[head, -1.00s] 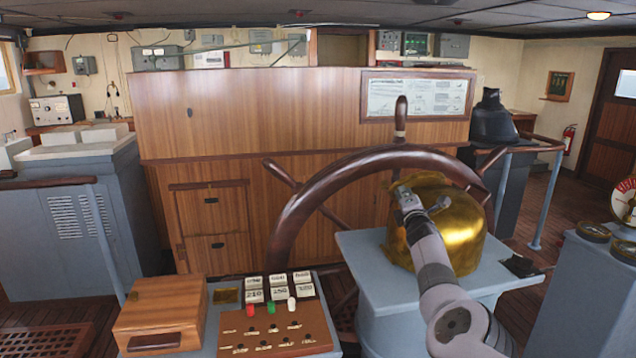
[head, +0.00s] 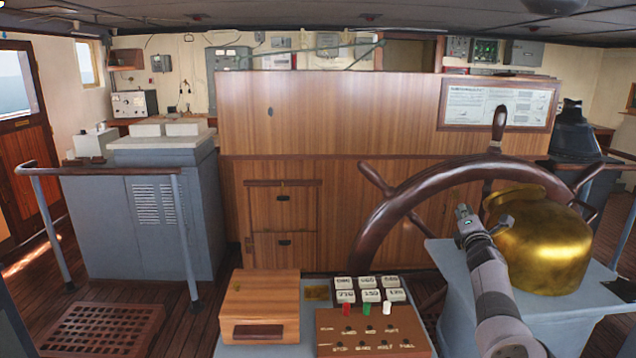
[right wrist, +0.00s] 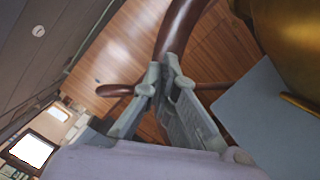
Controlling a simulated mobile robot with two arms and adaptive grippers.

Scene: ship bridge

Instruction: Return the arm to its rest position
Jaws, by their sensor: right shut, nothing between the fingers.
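My right arm comes in from the bottom right of the head view. Its gripper (head: 465,216) is shut and empty, just left of the brass binnacle dome (head: 545,243) and in front of the ship's wheel (head: 385,212). In the right wrist view the gripper's fingers (right wrist: 160,75) meet in front of the dark wheel rim (right wrist: 180,30), with nothing between them. I cannot tell whether the gripper touches the wheel or the dome. My left gripper does not show.
A wooden box (head: 260,305) and a panel of switches and coloured knobs (head: 372,330) sit on the console at bottom centre. A wooden cabinet (head: 350,115) stands behind the wheel. A grey console (head: 160,210) and a handrail (head: 95,170) are at left, with open floor before them.

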